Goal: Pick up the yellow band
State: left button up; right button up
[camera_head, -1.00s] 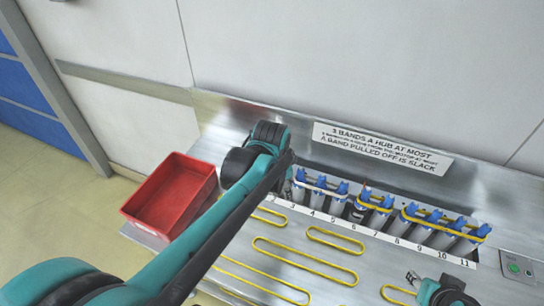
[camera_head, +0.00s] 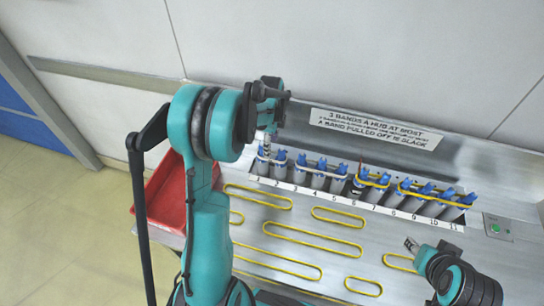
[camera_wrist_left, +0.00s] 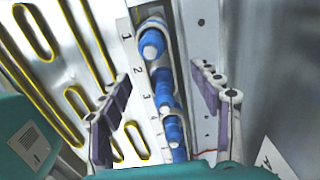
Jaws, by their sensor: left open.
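Several yellow bands lie flat as long loops on the metal table, such as one yellow band (camera_head: 312,240) in the middle; which one is meant I cannot tell. Other yellow bands (camera_head: 430,195) are stretched around blue-topped hubs at the right of the row. My left gripper (camera_head: 269,137) is over the row's left end, by hub 1. In the left wrist view its fingers (camera_wrist_left: 165,88) are open on either side of the blue-topped hubs (camera_wrist_left: 153,43), apart from the loose yellow bands (camera_wrist_left: 35,30). My right gripper (camera_head: 411,244) is low at the right, near a yellow loop; its jaw opening is unclear.
A red bin (camera_head: 168,190) stands at the left, partly behind my left arm. A white sign (camera_head: 375,128) is on the back panel. A pale band (camera_head: 320,165) circles hubs left of centre. A green button (camera_head: 495,228) is at the far right.

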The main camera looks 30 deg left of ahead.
aim_at(272, 152)
pick_arm(q)
jog(key=f, duration=0.3)
jog(key=f+b, duration=0.1)
jog(key=shift+d+f, duration=0.15)
jog(key=shift+d, duration=0.1)
jog(key=shift+s, duration=0.1)
jog(key=c, duration=1)
